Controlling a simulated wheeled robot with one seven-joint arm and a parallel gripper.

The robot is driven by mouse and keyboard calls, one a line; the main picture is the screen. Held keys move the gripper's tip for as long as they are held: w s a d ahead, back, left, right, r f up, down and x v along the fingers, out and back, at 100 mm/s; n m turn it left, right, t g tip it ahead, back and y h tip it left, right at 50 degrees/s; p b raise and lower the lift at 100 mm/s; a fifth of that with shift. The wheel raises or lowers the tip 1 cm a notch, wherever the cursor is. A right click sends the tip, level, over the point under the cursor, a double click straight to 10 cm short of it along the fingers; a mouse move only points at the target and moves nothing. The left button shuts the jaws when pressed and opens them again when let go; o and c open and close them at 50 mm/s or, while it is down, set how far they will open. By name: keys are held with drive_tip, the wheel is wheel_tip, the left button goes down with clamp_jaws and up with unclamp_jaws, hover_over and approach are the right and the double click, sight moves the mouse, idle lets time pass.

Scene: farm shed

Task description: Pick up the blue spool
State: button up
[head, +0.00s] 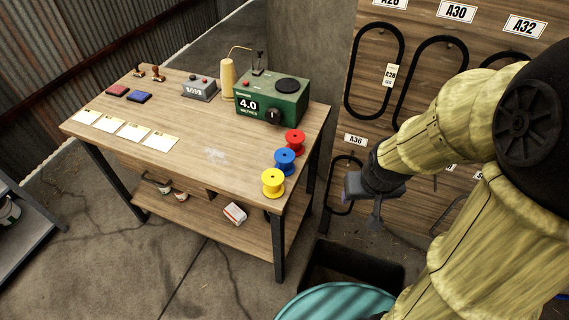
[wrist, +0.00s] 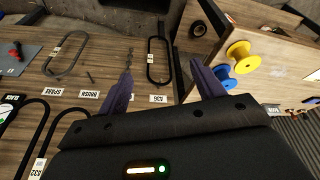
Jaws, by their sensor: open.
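The blue spool (head: 285,162) stands upright on the wooden table near its right edge, between the red spool (head: 295,142) behind it and the yellow spool (head: 273,183) in front. In the wrist view, the blue spool (wrist: 223,76) is partly hidden by my right finger, and the yellow spool (wrist: 243,58) is beside it. My gripper (wrist: 160,84) is open and empty, with its two fingers wide apart. In the head view, my gripper (head: 375,212) hangs to the right of the table, apart from the spools.
The table (head: 185,150) holds a green winder box (head: 272,100), a thread cone (head: 227,80), a grey device (head: 199,90), ink pads and cards. A pegboard (head: 345,105) with black belts stands to the right.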

sight(285, 162)
drive_tip(key=w+f+n+t+y+b, duration=0.2)
drive_tip(key=w+f+n+t+b, duration=0.3)
drive_tip(key=w+f, duration=0.5)
drive_tip(key=w+a+f+n+t+y+b, duration=0.2)
drive_tip(key=w+a+f+n+y+b, duration=0.2)
drive_tip(key=y+b, duration=0.5)
drive_tip(key=a+y, duration=0.1)
drive_tip(key=y, duration=0.2)
drive_tip(key=shift+w+a+f+n+y+b, duration=0.15)
drive_tip(key=shift+a+f+n+y+b, duration=0.1)
drive_tip(key=shift+a+n+y+b, duration=0.1)
drive_tip(key=shift+t, duration=0.4)
drive_tip(key=p+x, duration=0.1)
drive_tip(key=x, duration=1.1)
drive_tip(key=shift+f, duration=0.2)
drive_tip(key=shift+w+a, duration=0.1)
drive_tip(key=shift+a, duration=0.1)
